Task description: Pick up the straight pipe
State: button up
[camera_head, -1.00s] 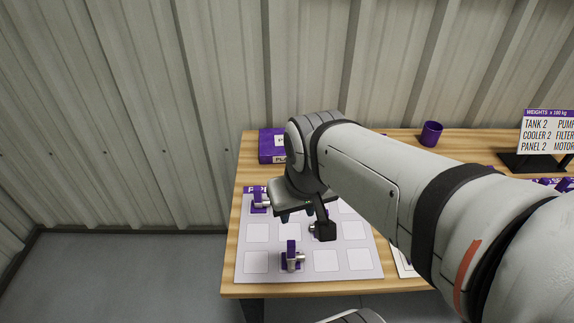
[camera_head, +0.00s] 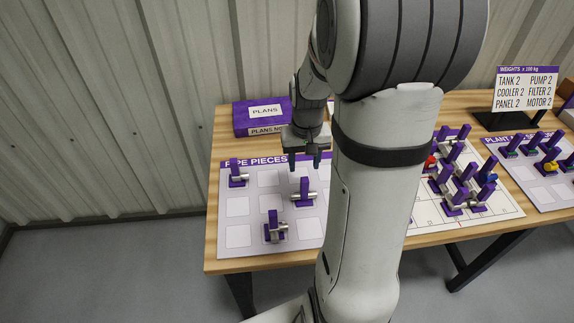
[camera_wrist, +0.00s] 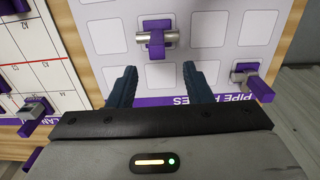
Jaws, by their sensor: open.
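A straight silver pipe (camera_head: 311,195) with an upright purple tab lies on a square of the white pipe-pieces board (camera_head: 240,237). In the wrist view the pipe (camera_wrist: 146,42) is at the top centre, lying crosswise beyond the fingers. My gripper (camera_head: 305,164) is open and empty above the board's back edge, behind the pipe. In the wrist view my gripper (camera_wrist: 160,84) has its dark blue fingers wide apart, with bare board between them and the pipe outside them.
Another piece (camera_head: 238,176) sits at the board's back left and a third (camera_head: 275,230) at its front. To the right are a gridded board (camera_head: 427,227) with several tabbed pieces and a weights sign (camera_head: 525,88).

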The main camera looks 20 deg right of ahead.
aim_at(305, 179)
jog(key=shift+w+d+f, duration=0.1)
jog(key=shift+d+f, duration=0.15)
jog(key=shift+f, duration=0.25)
jog(key=shift+w+d+f, duration=0.1)
jog(key=shift+d+f, duration=0.15)
jog(key=shift+f, duration=0.25)
jog(key=f, duration=0.4)
jog(key=s+f, duration=0.1)
jog(key=f, duration=0.1)
jog(key=shift+a+f, duration=0.1)
jog(key=shift+a, duration=0.3)
jog(key=shift+w+f, duration=0.1)
jog(key=shift+f, duration=0.4)
jog(key=shift+c, duration=0.5)
grip_shut()
